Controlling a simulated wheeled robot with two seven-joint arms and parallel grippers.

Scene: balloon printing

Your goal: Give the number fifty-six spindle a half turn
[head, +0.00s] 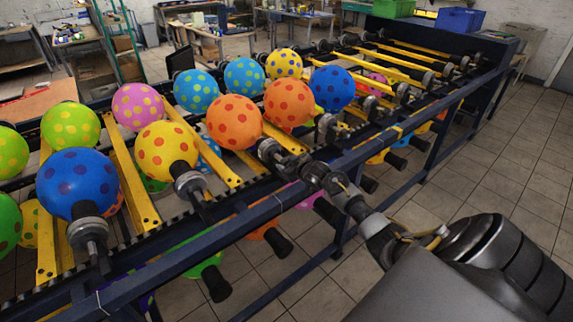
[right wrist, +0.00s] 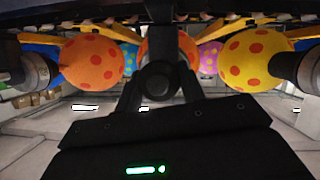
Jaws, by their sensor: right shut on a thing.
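The spindle (head: 268,149) of an orange balloon with red dots (head: 234,122) sits on the near rail of the machine. My right gripper (head: 294,167) reaches it from the right and is shut on its outer end. No number is readable on any spindle, so I cannot confirm fifty-six. In the right wrist view, my gripper (right wrist: 160,75) covers the middle and hides most of the held spindle, with an orange balloon behind it. My left gripper is not in view.
Neighbouring spindles stand close along the rail, with a yellow balloon (head: 166,150) to the left and another orange balloon (head: 288,103) to the right. A dark blue rail (head: 250,218) runs beneath my forearm. The tiled floor (head: 490,150) at the right is clear.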

